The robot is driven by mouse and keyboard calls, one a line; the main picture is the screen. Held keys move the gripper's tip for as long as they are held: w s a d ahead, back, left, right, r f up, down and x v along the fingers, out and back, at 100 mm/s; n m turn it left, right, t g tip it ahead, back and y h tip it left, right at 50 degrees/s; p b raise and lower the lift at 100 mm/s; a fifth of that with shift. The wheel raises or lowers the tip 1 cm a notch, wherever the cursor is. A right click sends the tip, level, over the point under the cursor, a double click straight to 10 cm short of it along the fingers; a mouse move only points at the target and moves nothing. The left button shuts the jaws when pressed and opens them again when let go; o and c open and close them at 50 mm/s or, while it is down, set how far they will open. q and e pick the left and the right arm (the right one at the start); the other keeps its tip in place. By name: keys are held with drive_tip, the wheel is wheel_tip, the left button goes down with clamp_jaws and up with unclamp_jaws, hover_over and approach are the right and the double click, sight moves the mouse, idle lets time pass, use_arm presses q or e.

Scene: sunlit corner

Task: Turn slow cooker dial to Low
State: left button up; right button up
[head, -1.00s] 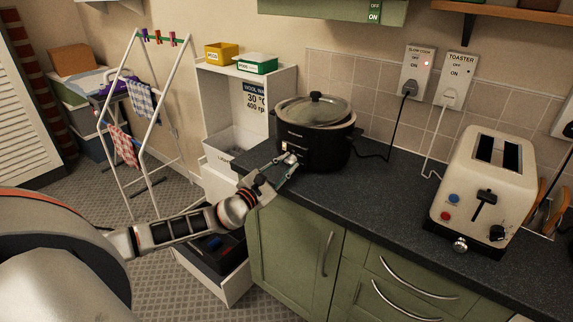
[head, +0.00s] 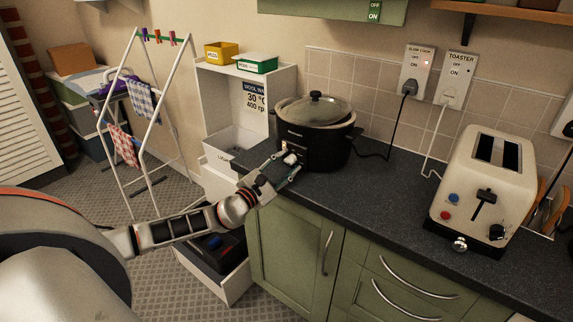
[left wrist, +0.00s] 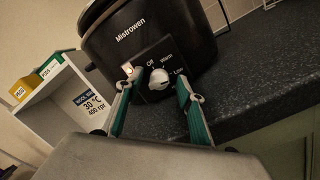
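The black slow cooker (head: 315,140) stands on the dark counter with its glass lid on. Its white dial (left wrist: 158,79) is on the front panel, with the labels Off, Warm and Low around it in the left wrist view. I cannot tell for sure which label the dial points to. My left gripper (head: 285,166) is open in front of the panel. Its green-padded fingers stand apart to either side of the dial in the left wrist view, with gaps between them and the dial. My right gripper is not in view.
A cream toaster (head: 485,185) stands to the right on the counter (head: 390,205). A drying rack (head: 130,185) is further left.

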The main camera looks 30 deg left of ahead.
use_arm(q)
drive_tip(key=s+a+f, duration=0.1)
drive_tip(key=s, duration=1.1)
drive_tip(key=shift+f, duration=0.15)
idle(0.3)
drive_tip(key=s+d+f+n+g+y, duration=0.15)
drive_tip(key=s+d+f+n, duration=0.25)
drive_tip(key=f+n, duration=0.5)
drive_tip(key=s+d+f+n+g+y, duration=0.1)
drive_tip(key=s+d+f+n+g, duration=0.25)
drive_tip(key=f+n, duration=0.55)
drive_tip(key=s+d+f+n+g+h, duration=0.1)
drive_tip(key=s+d+f+n, duration=0.2)
drive_tip(key=s+d+n, duration=0.4)
drive_tip(key=s+d+f+n+g+h, duration=0.2)
drive_tip(key=s+d+f+n, duration=0.2)
drive_tip(key=n, duration=1.2)
drive_tip(key=s+d, duration=0.3)
drive_tip(key=d, duration=0.2)
drive_tip(key=shift+f+n, duration=0.3)
drive_tip(key=shift+s, duration=0.1)
